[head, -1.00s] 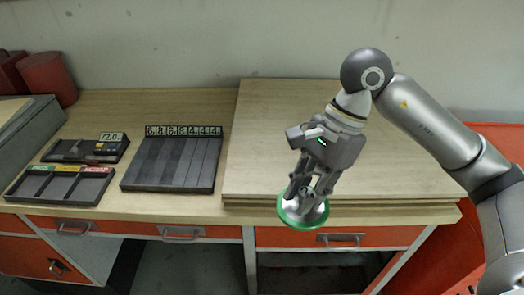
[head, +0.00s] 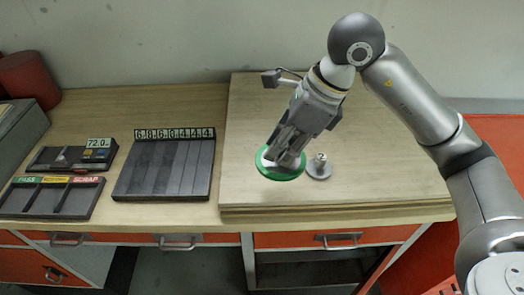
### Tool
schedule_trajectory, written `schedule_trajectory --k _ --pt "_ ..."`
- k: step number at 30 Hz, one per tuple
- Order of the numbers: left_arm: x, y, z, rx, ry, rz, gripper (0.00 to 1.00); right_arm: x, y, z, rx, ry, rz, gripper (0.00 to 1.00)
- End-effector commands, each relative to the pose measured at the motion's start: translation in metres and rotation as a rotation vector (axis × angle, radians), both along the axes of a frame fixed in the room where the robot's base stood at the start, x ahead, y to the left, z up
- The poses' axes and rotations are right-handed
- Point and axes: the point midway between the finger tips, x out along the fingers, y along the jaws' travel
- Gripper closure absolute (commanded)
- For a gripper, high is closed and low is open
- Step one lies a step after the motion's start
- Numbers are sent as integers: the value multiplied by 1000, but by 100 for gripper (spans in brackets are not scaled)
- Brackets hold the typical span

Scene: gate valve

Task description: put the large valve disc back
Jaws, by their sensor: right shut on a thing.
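The large valve disc (head: 268,175) is a round piece with a green rim and a silvery middle. My right gripper (head: 285,157) is shut on it from above and hides part of its middle. The disc shows over the front part of the raised wooden board (head: 400,170); I cannot tell whether it touches the board. A small grey metal part (head: 319,170), with a flat round base and a short upright stem, stands on the board just right of the disc. My left gripper is not in view.
A dark slotted rack (head: 165,172) with number labels stands left of the board. A sorting tray (head: 75,203) with coloured labels and a gauge reading 72.0 (head: 73,157) are at far left. The board's back and right are clear.

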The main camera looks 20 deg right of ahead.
Motion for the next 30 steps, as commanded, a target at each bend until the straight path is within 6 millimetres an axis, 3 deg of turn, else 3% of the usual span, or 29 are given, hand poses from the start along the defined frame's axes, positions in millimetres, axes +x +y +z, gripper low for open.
schedule_trajectory --k 4,12,21,30 --pt "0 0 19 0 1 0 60 34 7 -10 3 1 0 100" --pt "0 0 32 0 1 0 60 65 12 -53 2 -2 1 100" --pt "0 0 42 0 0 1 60 80 15 -73 1 0 1 100" --pt "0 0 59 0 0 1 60 80 15 -101 2 -4 2 100"
